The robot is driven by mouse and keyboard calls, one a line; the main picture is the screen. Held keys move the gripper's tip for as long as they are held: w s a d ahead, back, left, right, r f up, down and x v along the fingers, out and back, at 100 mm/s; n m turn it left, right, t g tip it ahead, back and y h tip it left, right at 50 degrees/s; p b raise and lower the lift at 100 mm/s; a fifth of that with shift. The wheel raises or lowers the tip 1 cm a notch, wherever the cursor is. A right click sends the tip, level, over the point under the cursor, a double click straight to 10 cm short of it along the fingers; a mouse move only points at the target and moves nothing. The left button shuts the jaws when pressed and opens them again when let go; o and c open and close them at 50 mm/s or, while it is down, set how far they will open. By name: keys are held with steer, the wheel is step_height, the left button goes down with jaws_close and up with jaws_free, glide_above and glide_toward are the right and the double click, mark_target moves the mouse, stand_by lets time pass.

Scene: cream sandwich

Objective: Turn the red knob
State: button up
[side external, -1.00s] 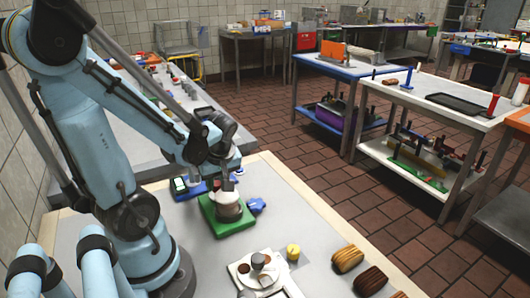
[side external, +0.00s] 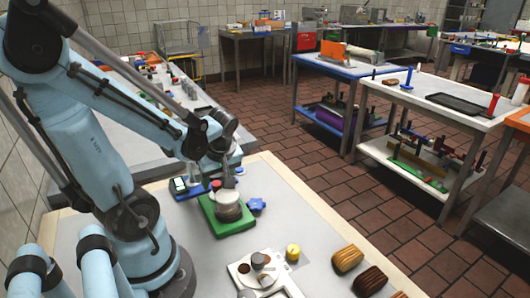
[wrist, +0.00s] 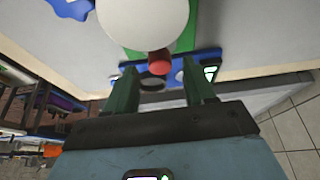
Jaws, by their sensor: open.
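The red knob (side external: 216,184) shows as a small red spot behind the white round container in the side external view. In the wrist view the red knob (wrist: 158,63) is a short red cylinder beside the large white round top. My gripper (wrist: 160,72) is open, its two dark green fingers apart, with the knob between or just beyond the fingertips in the picture. I cannot tell the exact depth or whether they touch. The white container (side external: 228,206) stands on a green base (side external: 232,228). A blue panel (side external: 190,194) with a small screen lies behind it.
A blue star-shaped piece (side external: 257,205) lies right of the green base. A yellow knob (side external: 292,252), a white tray (side external: 240,267) with cups, and brown pastries (side external: 347,258) are nearer the front. The table's right part is mostly clear.

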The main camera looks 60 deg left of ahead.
steer(key=v, duration=1)
steer(key=shift+r, duration=0.4)
steer(key=n+h, duration=0.5)
steer(key=n, duration=0.1)
glide_toward(216, 183)
steer(key=shift+d+f, duration=0.2)
steer(key=shift+f, duration=4.05)
jaws_close()
steer(key=shift+m, duration=1.6)
